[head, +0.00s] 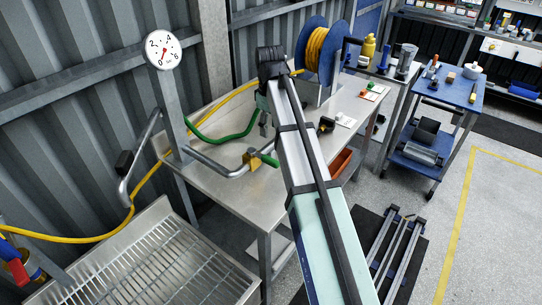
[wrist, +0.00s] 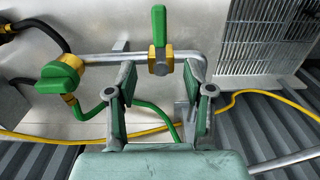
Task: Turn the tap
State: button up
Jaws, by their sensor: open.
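A valve with a brass body and upright green lever (wrist: 158,30) sits on a grey pipe (wrist: 115,58) in the wrist view. A second valve with a chunky green handle (wrist: 62,74) is at the pipe's left end. In the head view, a brass valve body (head: 252,158) with a green handle (head: 268,159) shows beside my arm. I cannot tell which valve is the tap. My gripper (wrist: 161,72) is open and empty, its fingers spread either side of the lever valve in the picture, apart from it. In the head view my arm hides most of it.
A steel bench (head: 225,178) lies beneath the pipe. A green hose (head: 228,135) and a yellow hose (head: 133,205) run near it. A pressure gauge (head: 163,50) stands on a post at left. A hose reel (head: 318,50) is behind. A slatted draining tray (head: 150,262) is in front.

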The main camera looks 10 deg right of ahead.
aim_at(270, 159)
notch_tip(270, 159, down, 14)
jog(key=p, duration=0.3)
jog(key=shift+r, duration=0.15)
grip_shut()
